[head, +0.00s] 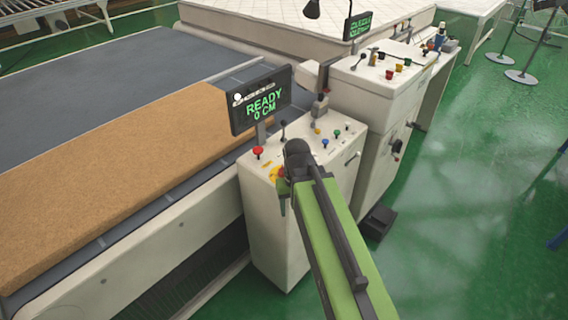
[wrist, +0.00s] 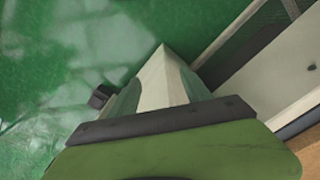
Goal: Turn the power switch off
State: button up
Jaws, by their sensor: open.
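The near control cabinet (head: 276,228) is a white box beside the conveyor. On its front, a yellow plate with a red part (head: 275,173) shows just left of my arm; it may be the power switch, and its setting cannot be told. My gripper (head: 283,190) is at this front face, mostly hidden behind my green arm. Its jaws are open, with nothing seen between them. Whether it touches the switch cannot be told. In the wrist view, green and dark parts of mine fill the bottom, and a pale cabinet corner (wrist: 163,82) lies beyond; no switch shows there.
A display (head: 262,102) reading READY 0 CM stands above the cabinet. A red mushroom button (head: 258,151) and small levers are on top. A brown slab (head: 110,180) lies on the conveyor at left. A second cabinet (head: 372,100) stands behind.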

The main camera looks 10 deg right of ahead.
jog(key=w+r+m+p, duration=0.1)
jog(key=w+r+p, duration=0.6)
jog(key=r+p, duration=0.4)
jog(key=w+r+m+p, duration=0.1)
jog(key=w+r+p, duration=0.5)
jog(key=r+p, duration=0.5)
jog(key=f+b, duration=0.5)
jog(key=b, duration=0.1)
jog(key=f+b, duration=0.6)
jog(key=b, duration=0.1)
jog(key=f+b, duration=0.5)
jog(key=b, duration=0.1)
jog(key=shift+w+a+f, duration=0.25)
jog(key=shift+a+f, duration=0.1)
jog(key=shift+r, duration=0.1)
jog(key=shift+c, duration=0.2)
